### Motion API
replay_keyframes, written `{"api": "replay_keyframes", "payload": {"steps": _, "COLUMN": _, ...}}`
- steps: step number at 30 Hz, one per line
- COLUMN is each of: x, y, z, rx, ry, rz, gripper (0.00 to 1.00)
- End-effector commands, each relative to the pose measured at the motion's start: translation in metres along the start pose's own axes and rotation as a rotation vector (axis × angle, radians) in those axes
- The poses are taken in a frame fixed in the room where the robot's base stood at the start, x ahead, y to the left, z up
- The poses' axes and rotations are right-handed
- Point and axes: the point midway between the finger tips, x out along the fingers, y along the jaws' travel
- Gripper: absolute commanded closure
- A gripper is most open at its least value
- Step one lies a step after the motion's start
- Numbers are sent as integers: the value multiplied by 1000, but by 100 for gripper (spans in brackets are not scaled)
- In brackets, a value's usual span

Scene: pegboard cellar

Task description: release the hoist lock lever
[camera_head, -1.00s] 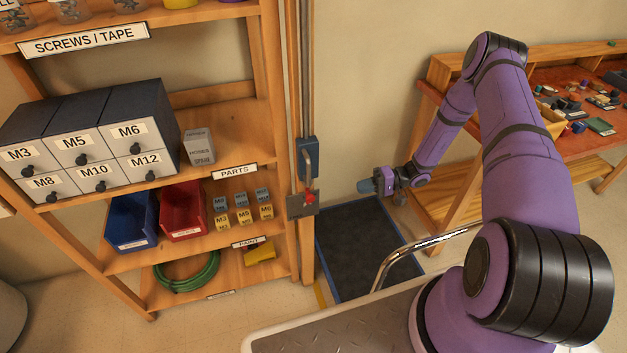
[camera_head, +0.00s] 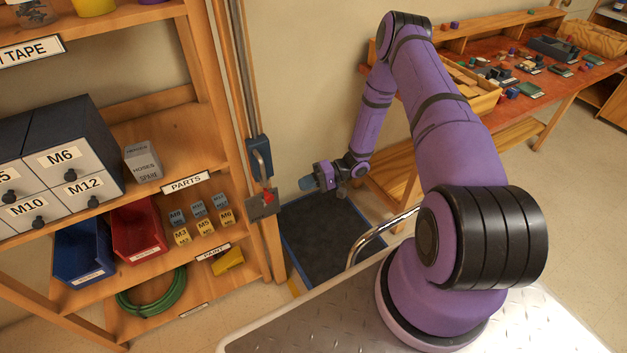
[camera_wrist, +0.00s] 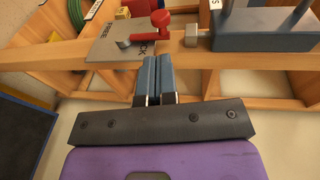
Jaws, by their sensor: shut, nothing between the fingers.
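The hoist lock lever (camera_head: 268,196) is small and red, with a round knob, on a grey metal plate (camera_head: 262,208) low on the shelf's right post. In the wrist view the red lever (camera_wrist: 160,20) shows above my fingertips, with its knob toward the plate's right side. The plate (camera_wrist: 108,48) reads FREE at left and a partly hidden LOCK at right. My gripper (camera_head: 306,184) is shut and empty, its blue fingers (camera_wrist: 155,68) together. It points at the plate from the right, with a gap in the head view.
A blue housing with a grey handle (camera_head: 260,158) is just above the plate. The wooden shelf (camera_head: 150,265) holds bins and boxes. A dark mat (camera_head: 325,240) lies on the floor below my gripper. A cluttered workbench (camera_head: 500,85) stands behind my arm.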

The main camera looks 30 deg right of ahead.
Motion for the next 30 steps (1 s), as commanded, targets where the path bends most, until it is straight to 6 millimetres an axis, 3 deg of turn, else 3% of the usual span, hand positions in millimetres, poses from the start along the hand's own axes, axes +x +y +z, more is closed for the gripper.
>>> {"api": "replay_keyframes", "payload": {"steps": 6, "x": 42, "y": 0, "z": 0, "rx": 1, "ry": -3, "rz": 1, "gripper": 100}}
{"api": "replay_keyframes", "payload": {"steps": 13, "x": 72, "y": 0, "z": 0, "rx": 1, "ry": -1, "rz": 1, "gripper": 100}}
{"api": "replay_keyframes", "payload": {"steps": 19, "x": 82, "y": 0, "z": 0, "rx": 1, "ry": 1, "rz": 1, "gripper": 100}}
{"api": "replay_keyframes", "payload": {"steps": 30, "x": 83, "y": 0, "z": 0, "rx": 0, "ry": 1, "rz": 1, "gripper": 100}}
